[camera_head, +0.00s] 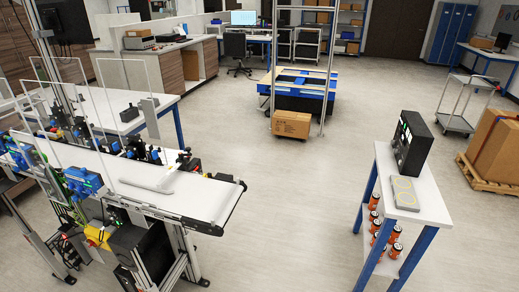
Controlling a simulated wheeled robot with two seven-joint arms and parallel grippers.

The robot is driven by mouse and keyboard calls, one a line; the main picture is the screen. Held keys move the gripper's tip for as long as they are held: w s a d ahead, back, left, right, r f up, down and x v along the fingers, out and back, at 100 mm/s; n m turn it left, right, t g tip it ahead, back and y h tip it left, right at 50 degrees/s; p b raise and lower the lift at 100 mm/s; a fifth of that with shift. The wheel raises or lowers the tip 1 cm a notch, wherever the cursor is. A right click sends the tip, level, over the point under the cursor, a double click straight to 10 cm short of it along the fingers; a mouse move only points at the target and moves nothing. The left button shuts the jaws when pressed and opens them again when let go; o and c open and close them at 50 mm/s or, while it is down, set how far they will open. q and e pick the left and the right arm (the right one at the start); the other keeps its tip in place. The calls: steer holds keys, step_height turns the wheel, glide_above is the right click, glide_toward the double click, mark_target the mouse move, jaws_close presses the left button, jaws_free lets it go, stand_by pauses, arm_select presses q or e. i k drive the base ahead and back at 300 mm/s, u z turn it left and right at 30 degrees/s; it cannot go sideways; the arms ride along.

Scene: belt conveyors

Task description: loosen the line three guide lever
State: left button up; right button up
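A belt conveyor (205,200) with a white belt stands at the left and runs from the back left towards the front. A pale bar (147,184) lies across or just above its belt. A blue device (83,180) sits at its near left side, and black brackets with small red parts (189,163) stand along its far edge. I cannot tell which part is the line three guide lever; the fittings are too small and crowded. Neither of my grippers is in view.
A yellow box with a red button (98,236) hangs under the conveyor. A small table (430,208) at the right holds a black panel (411,143) and has orange cans (376,222) below. A cardboard box (291,124) stands on the floor. The middle floor is clear.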

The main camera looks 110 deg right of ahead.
mark_target(181, 155)
steer(key=z, duration=5)
steer(key=i, duration=1.55)
steer(key=u, duration=3.1)
steer(key=i, duration=0.2)
